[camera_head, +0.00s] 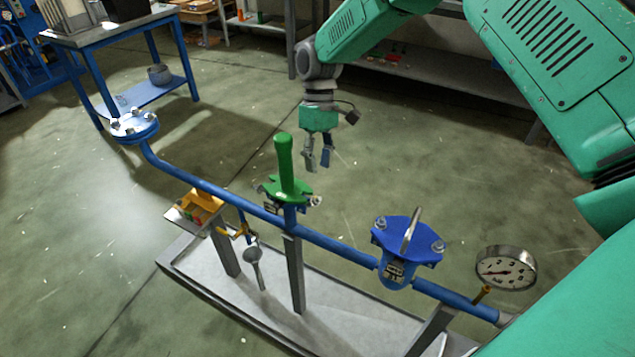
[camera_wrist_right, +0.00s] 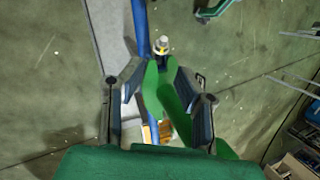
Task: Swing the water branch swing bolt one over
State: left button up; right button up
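A green valve (camera_head: 285,180) with an upright green handle stands on the blue pipe, with small metal bolts at its flange sides. A blue cap (camera_head: 405,240) sits further right on the pipe, with a bolt at each side and a metal bar rising from its top. I cannot tell which bolt is the water branch swing bolt one. My left gripper is out of view.
The blue pipe (camera_head: 335,245) runs over a grey tray (camera_head: 200,280) on posts. A round pressure gauge (camera_head: 506,268) is at its right end, a bolted blue flange (camera_head: 134,124) at its left. A yellow-orange part (camera_head: 202,203) stands by the pipe. A blue table (camera_head: 110,27) is behind.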

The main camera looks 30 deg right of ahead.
jog(key=shift+v, duration=1.2)
jog(key=shift+a, duration=0.1)
jog(key=n+t+h+p, duration=0.1)
jog(key=n+t+h, duration=0.3)
jog(key=n+t, duration=0.2)
send_near(318, 199)
jog(key=b+x, duration=0.2)
jog(key=x, duration=0.8)
jog(key=shift+f, duration=0.3)
jog(key=shift+d, duration=0.2)
